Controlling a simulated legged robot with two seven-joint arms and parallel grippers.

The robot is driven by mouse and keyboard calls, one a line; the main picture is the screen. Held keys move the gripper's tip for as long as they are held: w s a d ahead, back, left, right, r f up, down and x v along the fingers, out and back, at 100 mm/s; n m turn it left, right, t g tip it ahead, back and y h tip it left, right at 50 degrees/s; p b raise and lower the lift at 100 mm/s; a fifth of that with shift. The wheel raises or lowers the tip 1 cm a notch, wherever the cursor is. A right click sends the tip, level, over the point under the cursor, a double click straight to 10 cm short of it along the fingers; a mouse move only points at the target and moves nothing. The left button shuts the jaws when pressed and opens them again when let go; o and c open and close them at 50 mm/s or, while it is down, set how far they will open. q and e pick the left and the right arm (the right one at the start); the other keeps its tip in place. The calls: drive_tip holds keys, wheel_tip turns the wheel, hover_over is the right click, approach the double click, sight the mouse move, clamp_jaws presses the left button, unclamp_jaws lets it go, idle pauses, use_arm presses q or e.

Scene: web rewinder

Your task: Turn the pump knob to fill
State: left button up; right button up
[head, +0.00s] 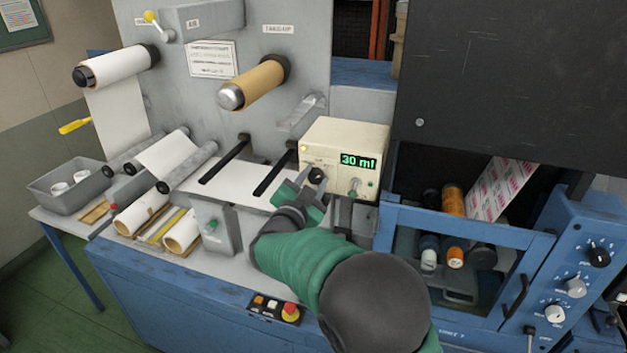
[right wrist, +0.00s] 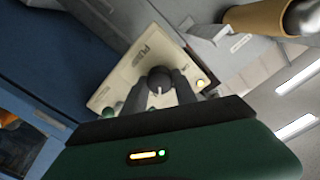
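The cream pump box (head: 345,135) stands on the machine top, and its green display (head: 358,160) reads 30 ml. The black pump knob (head: 316,175) is on the lower left of its front face. In the right wrist view the knob (right wrist: 160,78) shows a pale pointer mark. My right gripper (head: 318,181) is at the knob, with one finger on each side. In the right wrist view the fingers (right wrist: 161,86) look closed against the knob's sides, and they hide part of it. My left gripper is not in view.
A brown roll (head: 255,83) sticks out at the upper left of the pump. A blue-framed opening with rollers (head: 453,225) lies to its right. A red stop button (head: 290,312) is on the front below. A grey bin (head: 68,187) stands far left.

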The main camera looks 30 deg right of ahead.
drive_tip(key=o, duration=0.4)
drive_tip(key=shift+o, duration=0.2)
drive_tip(key=b+v, duration=0.4)
drive_tip(key=v, duration=1.2)
drive_tip(key=shift+a, duration=0.45)
drive_tip(key=shift+d+f, duration=0.1)
